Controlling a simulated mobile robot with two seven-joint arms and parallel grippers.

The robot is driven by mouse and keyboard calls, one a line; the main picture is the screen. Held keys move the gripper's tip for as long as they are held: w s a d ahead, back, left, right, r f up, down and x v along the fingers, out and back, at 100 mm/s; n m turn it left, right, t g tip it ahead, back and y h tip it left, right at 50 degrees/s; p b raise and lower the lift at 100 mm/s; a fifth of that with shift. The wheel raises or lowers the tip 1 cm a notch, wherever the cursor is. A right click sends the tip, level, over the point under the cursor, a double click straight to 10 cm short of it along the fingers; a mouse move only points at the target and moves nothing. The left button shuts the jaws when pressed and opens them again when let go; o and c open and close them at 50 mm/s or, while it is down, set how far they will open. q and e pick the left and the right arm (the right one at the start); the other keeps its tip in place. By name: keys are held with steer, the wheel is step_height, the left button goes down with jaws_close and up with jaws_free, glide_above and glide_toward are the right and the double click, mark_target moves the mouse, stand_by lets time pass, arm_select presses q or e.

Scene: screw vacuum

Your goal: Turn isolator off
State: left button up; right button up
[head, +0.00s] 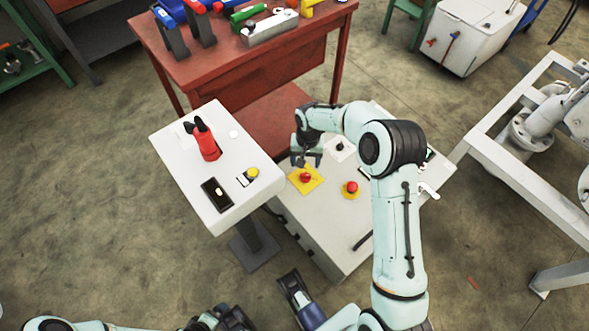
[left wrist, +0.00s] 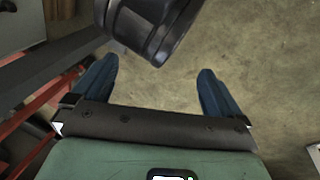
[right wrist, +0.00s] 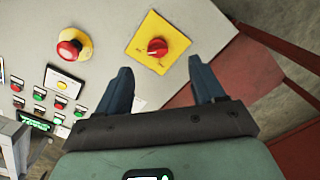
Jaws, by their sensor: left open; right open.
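The isolator is a red rotary knob (head: 305,177) on a square yellow plate (head: 317,186), on the top panel of a light grey cabinet (head: 346,255). In the right wrist view the knob (right wrist: 157,47) lies just beyond my fingertips, roughly between their lines. The plate's small lettering is unreadable. My right gripper (head: 306,161) is open and empty, close above and behind the knob, apart from it; its two blue fingers (right wrist: 160,68) show spread.
A red emergency button (head: 351,187) on a yellow base sits right of the knob. A white pedestal panel (head: 215,175) with a red handle (head: 207,142) stands to the left. A red workbench (head: 255,75) stands behind. Open floor (head: 90,190) lies at left.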

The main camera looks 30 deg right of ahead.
steer(key=w+d, duration=0.1)
steer(key=b, duration=0.2)
glide_above(306, 175)
step_height(306, 175, down, 7)
step_height(306, 175, down, 4)
steer(key=shift+r+b, duration=0.15)
steer(key=shift+b, duration=0.45)
steer(key=shift+f, duration=0.5)
arm_select(q)
steer(key=shift+y, duration=0.3)
steer(key=f, duration=0.1)
steer(key=w+a+f, duration=0.1)
steer(key=f, duration=0.1)
steer(key=a+f, duration=0.1)
steer(key=f, duration=0.1)
steer(key=shift+w+a, duration=0.1)
steer(key=shift+w, duration=0.3)
arm_select(e)
steer(key=c, duration=1.1)
